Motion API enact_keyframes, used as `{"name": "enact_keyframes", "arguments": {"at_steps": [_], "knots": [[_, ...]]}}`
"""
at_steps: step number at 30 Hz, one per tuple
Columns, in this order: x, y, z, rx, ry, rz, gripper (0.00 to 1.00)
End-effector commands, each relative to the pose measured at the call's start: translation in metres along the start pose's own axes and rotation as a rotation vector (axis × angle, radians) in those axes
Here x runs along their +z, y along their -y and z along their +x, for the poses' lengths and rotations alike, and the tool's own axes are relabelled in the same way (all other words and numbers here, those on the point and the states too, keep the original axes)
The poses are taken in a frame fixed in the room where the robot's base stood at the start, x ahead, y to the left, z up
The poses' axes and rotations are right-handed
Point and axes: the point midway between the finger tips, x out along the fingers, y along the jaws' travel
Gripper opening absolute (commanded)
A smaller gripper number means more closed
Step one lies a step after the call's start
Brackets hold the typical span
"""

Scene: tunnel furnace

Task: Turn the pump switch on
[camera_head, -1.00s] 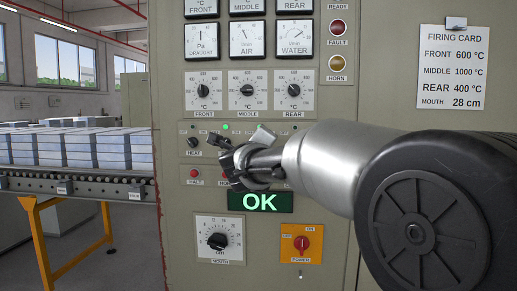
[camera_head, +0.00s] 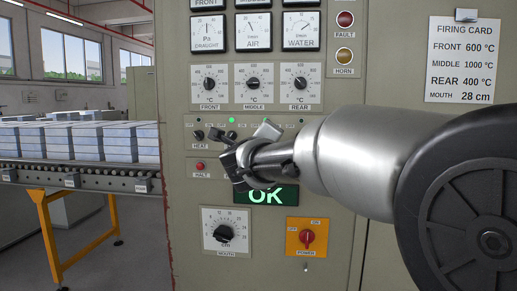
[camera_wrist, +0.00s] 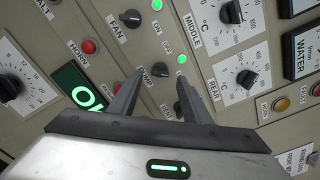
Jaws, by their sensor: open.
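The pump switch (camera_wrist: 161,69) is a dark round knob on the beige panel, with a partly covered PUMP label beside it. A lit green lamp (camera_wrist: 182,59) sits by it in the wrist view. My gripper (camera_wrist: 159,78) is open, with one fingertip on each side of the knob in that view. I cannot tell whether the fingers touch it. In the head view my gripper (camera_head: 248,141) is at the switch row and hides the pump switch.
The fan switch (camera_wrist: 130,18) is the neighbouring knob, also with a green lamp. Another dark knob (camera_wrist: 180,108) lies beside the right finger. The heat switch (camera_head: 198,134), halt button (camera_head: 199,166), OK display (camera_head: 246,197) and power switch (camera_head: 307,237) are close by.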

Motion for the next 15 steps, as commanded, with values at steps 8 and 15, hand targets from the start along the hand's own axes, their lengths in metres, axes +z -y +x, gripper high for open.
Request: {"name": "enact_keyframes", "arguments": {"at_steps": [8,15], "knots": [[0.002,0.002,-0.072,0.000,0.003,0.000,0.44],[0.001,0.002,-0.119,-0.001,0.002,0.001,0.44]]}}
